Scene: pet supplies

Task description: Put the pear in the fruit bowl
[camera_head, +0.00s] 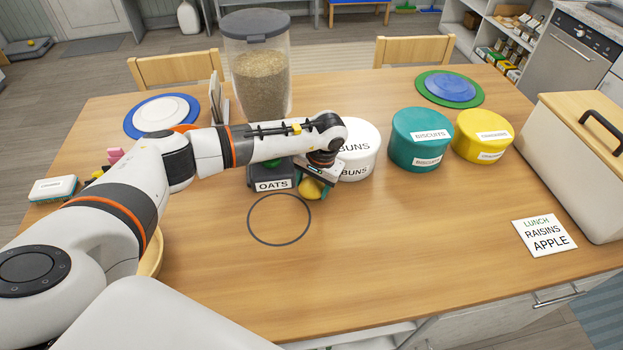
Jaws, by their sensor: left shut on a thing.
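My left gripper (311,187) reaches across the table from the left and points down near its middle. It is shut on a yellow rounded fruit, which looks like the pear (309,190); the jaws hide part of it. I cannot tell whether the fruit touches the table. A wooden bowl (153,256), likely the fruit bowl, shows only as a rim at the left front, mostly hidden behind my left arm. My right gripper is out of view.
The dispenser labelled OATS (273,184) and the white BUNS tin (358,150) stand close behind my gripper. Teal (420,138) and yellow (483,136) tins stand farther right. A thin dark ring (279,243) lies in front.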

